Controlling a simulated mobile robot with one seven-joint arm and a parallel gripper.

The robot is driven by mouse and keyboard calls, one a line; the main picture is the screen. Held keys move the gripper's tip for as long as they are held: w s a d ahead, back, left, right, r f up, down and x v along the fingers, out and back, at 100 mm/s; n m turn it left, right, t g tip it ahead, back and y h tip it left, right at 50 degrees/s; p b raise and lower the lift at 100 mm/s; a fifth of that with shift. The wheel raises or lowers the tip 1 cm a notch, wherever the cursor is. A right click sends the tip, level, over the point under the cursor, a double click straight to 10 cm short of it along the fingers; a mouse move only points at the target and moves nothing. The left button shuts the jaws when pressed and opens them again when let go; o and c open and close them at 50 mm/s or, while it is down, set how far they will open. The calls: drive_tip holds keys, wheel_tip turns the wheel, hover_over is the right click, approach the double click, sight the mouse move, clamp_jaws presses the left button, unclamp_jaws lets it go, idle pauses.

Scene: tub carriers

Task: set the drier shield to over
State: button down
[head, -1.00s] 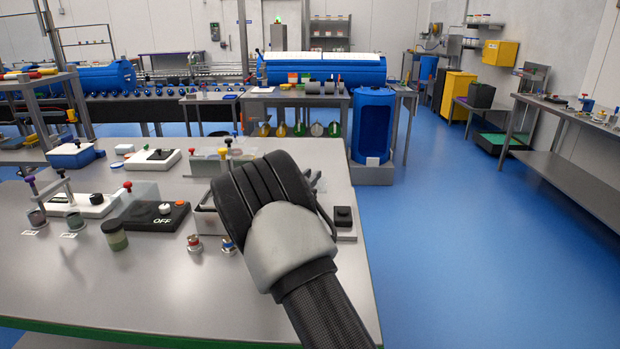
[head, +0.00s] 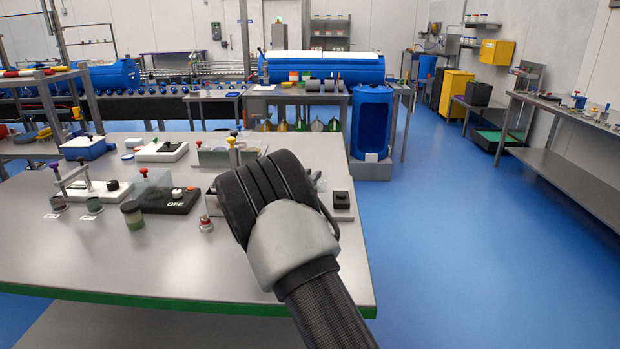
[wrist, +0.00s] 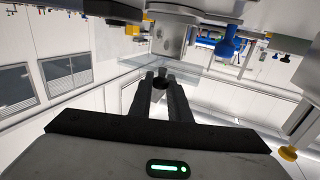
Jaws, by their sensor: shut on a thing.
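My gripper shows in the wrist view (wrist: 162,80), its two dark fingers closed on a small dark round piece (wrist: 160,83) at the fingertips. A clear sheet with a pale edge (wrist: 140,74) lies just beyond the fingers; I cannot tell whether the piece belongs to it or whether it is the drier shield. In the head view my wrist hides the fingers and what they hold. On the steel table, a clear panel (head: 152,184) with a red knob stands by a black box marked OFF (head: 181,202). I cannot tell which device is the drier, or the shield's setting.
The steel table (head: 190,265) also bears a dark jar (head: 132,216), a red-topped metal knob (head: 206,223), a white unit (head: 162,150) and a small black block (head: 341,199) right of my wrist. Its front is bare. Blue floor (head: 450,240) lies open to the right.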

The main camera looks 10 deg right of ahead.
drive_tip(key=c, duration=1.6)
unclamp_jaws()
drive_tip(key=shift+s, duration=0.15)
drive_tip(key=shift+c, duration=0.2)
drive_tip(key=p+v, duration=0.1)
drive_tip(key=v, duration=1.6)
drive_tip(key=shift+s+a, duration=0.2)
drive_tip(key=shift+s, duration=0.05)
